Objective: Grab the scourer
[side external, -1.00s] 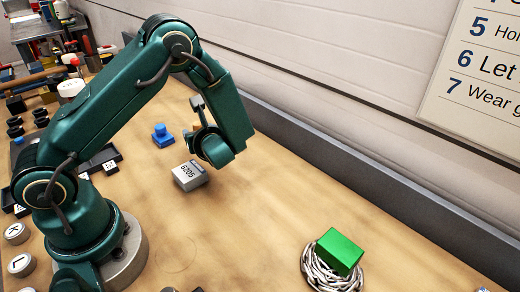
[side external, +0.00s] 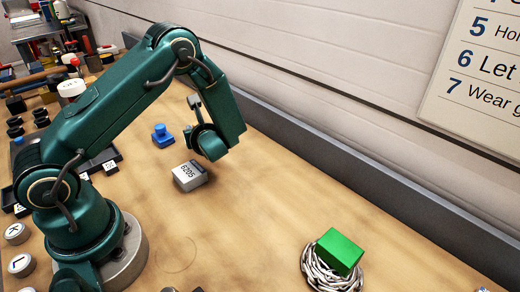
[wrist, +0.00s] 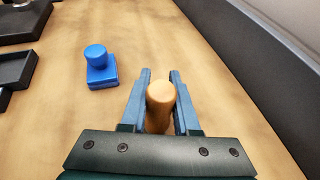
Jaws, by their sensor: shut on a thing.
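My gripper (wrist: 160,76) is shut on a tan, wood-coloured cylinder (wrist: 160,103), which stands between the two blue-grey fingers in the wrist view. In the side view my wrist hides the fingers and the cylinder. A tangled coil of silvery metal strands (side external: 319,276), which looks like a wire scourer, lies on the bench at the lower right of the side view. A bright green block (side external: 340,250) rests on top of it and covers part of it. My gripper is well apart from both.
A grey box marked 6205 (side external: 190,176) sits close to my wrist. A blue knobbed block (side external: 162,136) is behind it, also in the wrist view (wrist: 101,68). A dark rail (side external: 330,165) borders the wall. Bare bench (side external: 250,220) lies between the box and the coil.

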